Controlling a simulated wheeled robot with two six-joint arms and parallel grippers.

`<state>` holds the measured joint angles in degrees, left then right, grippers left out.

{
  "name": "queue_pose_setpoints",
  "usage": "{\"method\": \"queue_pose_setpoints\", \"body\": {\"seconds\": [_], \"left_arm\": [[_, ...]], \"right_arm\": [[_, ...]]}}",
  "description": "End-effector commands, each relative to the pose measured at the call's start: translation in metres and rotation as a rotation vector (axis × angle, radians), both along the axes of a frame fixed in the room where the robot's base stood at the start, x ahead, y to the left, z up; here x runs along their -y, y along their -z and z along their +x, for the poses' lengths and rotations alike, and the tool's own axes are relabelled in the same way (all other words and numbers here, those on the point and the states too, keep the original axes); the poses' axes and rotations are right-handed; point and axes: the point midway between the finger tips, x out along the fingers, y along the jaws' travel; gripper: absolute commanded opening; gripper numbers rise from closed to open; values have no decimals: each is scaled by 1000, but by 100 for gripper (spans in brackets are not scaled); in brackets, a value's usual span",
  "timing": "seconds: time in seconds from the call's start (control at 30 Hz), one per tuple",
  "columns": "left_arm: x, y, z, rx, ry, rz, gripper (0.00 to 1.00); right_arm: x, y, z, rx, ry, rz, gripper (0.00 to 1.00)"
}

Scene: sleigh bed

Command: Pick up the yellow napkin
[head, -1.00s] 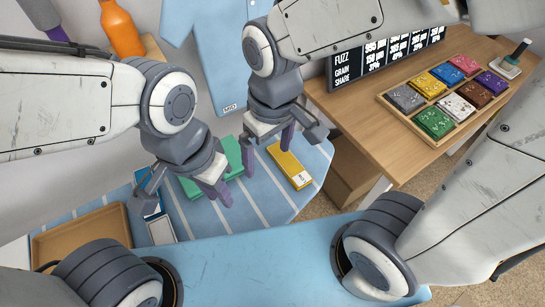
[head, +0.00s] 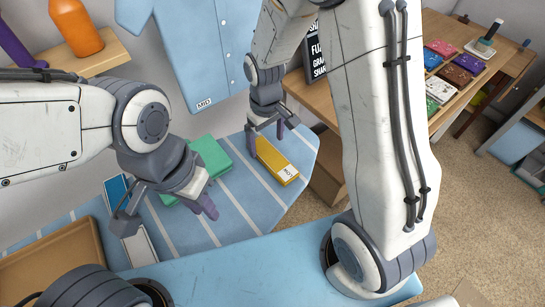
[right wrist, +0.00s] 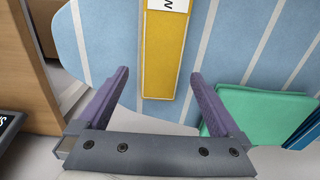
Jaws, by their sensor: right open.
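The yellow napkin (head: 274,158) lies folded flat on the blue striped board, with a white label at its near end. In the right wrist view the napkin (right wrist: 163,60) runs down between my open fingers. My right gripper (head: 266,138) is open and empty, above or at the napkin's far end; I cannot tell if it touches. My left gripper (head: 166,220) hangs over the board near the green cloth, its fingers apart with nothing seen between them.
A folded green cloth (head: 207,158) lies left of the napkin. A brown tray (head: 60,262) and blue and white items (head: 140,246) are at the left. A light blue shirt (head: 195,50) hangs behind. A wooden table (head: 447,112) with coloured packs stands right.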

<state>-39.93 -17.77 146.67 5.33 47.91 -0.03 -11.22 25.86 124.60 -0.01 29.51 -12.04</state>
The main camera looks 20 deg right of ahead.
Motion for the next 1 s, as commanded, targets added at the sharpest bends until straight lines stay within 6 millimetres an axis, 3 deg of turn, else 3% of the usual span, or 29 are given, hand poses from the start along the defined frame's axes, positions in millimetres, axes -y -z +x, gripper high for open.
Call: {"method": "queue_pose_setpoints", "body": {"seconds": [0.2, 0.47, 0.57, 0.7, 1.0], "left_arm": [[0, -3, 0, 0, 0, 0, 27], [0, -3, 0, 0, 0, 0, 27], [0, -3, 0, 0, 0, 0, 27], [0, -3, 0, 0, 0, 0, 27], [0, -3, 0, 0, 0, 0, 27]], "right_arm": [[-1, 29, -3, -4, 0, -1, 100], [-1, 32, -2, 0, 0, 0, 100], [-1, 32, -2, 0, 0, 0, 69], [-1, 32, -2, -1, 0, 0, 18], [-1, 30, -2, 0, 1, 0, 18]]}}
